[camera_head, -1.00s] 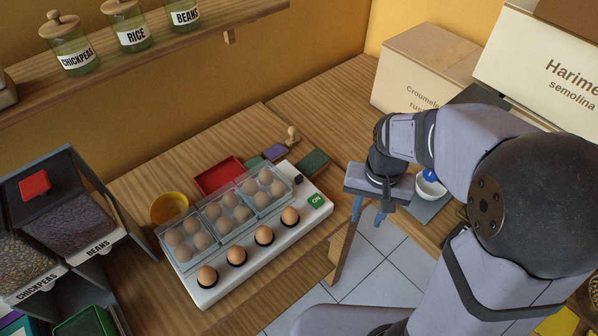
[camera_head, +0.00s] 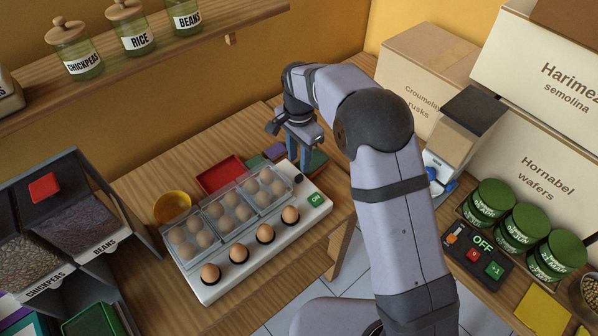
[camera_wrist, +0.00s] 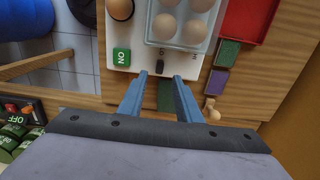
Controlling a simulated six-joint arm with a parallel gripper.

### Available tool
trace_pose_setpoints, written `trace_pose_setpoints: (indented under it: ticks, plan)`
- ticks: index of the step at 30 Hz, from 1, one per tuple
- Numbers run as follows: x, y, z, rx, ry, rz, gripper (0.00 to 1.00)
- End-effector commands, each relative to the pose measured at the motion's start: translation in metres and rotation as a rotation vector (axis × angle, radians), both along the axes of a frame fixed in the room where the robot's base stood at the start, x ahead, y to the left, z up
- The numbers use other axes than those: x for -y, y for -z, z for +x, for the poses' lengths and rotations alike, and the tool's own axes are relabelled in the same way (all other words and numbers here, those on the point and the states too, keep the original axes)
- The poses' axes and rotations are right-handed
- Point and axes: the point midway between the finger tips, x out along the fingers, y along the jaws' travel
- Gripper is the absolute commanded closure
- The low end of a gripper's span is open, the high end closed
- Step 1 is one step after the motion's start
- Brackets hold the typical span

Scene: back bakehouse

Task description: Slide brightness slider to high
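A white egg-lighting box (camera_head: 262,252) lies on the wooden counter with eggs on it. A small black slider knob (camera_head: 298,180) sits near its far right end, and it also shows in the wrist view (camera_wrist: 160,67). Beside the knob is a green ON switch (camera_head: 316,200). My gripper (camera_head: 298,166) is over that end of the box, pointing down. In the wrist view its two blue fingers (camera_wrist: 160,77) are apart and empty, one on each side of the knob's line. I cannot tell whether they touch the box.
A clear lid (camera_head: 226,215) over several eggs adjoins the knob. A red tray (camera_head: 219,174), green and purple blocks and a yellow bowl (camera_head: 172,206) lie behind the box. A second control panel (camera_head: 477,258) marked OFF is at the right, near green cans (camera_head: 516,228).

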Motion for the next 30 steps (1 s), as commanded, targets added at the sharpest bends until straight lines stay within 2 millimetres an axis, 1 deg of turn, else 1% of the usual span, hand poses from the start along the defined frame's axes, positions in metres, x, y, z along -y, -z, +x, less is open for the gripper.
trace_pose_setpoints:
  ticks: [5, 12, 18, 23, 30]
  plan:
    - [0.001, 0.013, -0.001, -0.004, -0.001, -0.002, 0.69]
    - [0.001, 0.044, -0.001, -0.005, -0.001, -0.002, 0.69]
    - [0.001, 0.064, -0.001, -0.002, -0.002, -0.001, 0.69]
    - [0.001, 0.07, 0.0, 0.0, -0.002, 0.0, 0.69]
    - [0.001, 0.071, 0.0, 0.0, -0.002, 0.0, 0.69]
